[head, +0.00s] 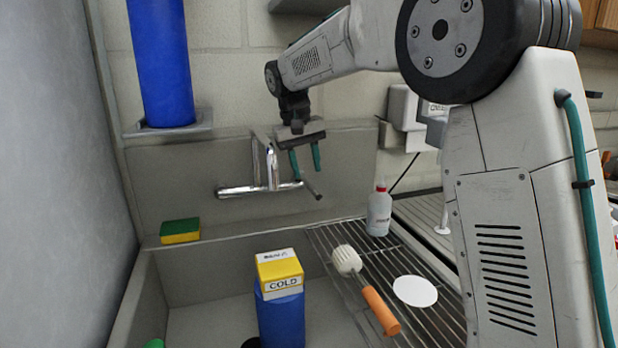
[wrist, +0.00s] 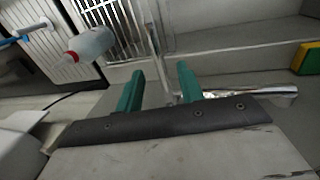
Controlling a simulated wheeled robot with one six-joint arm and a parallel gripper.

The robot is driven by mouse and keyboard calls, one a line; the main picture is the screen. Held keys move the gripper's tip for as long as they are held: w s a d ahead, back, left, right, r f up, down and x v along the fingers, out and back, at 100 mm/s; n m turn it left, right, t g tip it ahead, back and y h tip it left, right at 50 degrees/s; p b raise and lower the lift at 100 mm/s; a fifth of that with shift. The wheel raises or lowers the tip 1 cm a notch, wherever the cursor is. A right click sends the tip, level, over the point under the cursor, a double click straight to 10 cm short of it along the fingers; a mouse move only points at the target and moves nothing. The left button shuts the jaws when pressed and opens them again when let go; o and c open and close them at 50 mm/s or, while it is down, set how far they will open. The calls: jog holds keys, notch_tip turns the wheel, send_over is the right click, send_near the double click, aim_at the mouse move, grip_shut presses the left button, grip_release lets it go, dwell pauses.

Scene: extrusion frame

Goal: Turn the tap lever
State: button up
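The chrome tap (head: 240,190) is fixed to the grey back wall of the sink. Its lever (head: 313,189) is a thin grey rod at the tap's right end, slanting down to the right. My gripper (head: 305,171) points down just above the lever, with its two teal fingers apart. In the wrist view my gripper (wrist: 160,72) is open, and the lever (wrist: 157,50) lines up with the gap between the fingers. I cannot tell whether either finger touches it. Part of the chrome tap (wrist: 255,93) shows right of the fingers.
A yellow and green sponge (head: 180,231) lies on the ledge at left. A blue canister with a yellow COLD box (head: 279,271) stands in the sink. A white bottle (head: 379,212), a brush (head: 368,290) and a white disc (head: 415,291) are on the wire rack at right.

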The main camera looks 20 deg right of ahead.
jog(key=shift+a+r, duration=0.2)
jog(key=shift+r, duration=0.65)
jog(key=shift+a+r, duration=0.15)
jog(key=shift+r, duration=0.65)
jog(key=s+d+f, duration=0.1)
jog(key=s+f, duration=0.2)
jog(key=s, duration=1)
jog(key=s+d+f+t+y, duration=0.1)
jog(key=s+d+f, duration=0.1)
jog(key=s, duration=1.2)
jog(key=s+d+f+y, duration=0.1)
jog(key=s+f, duration=0.3)
jog(key=s, duration=1)
jog(key=shift+d+f, duration=0.3)
jog(key=shift+d, duration=0.45)
jog(key=shift+s, duration=0.1)
jog(key=shift+s+d, duration=0.1)
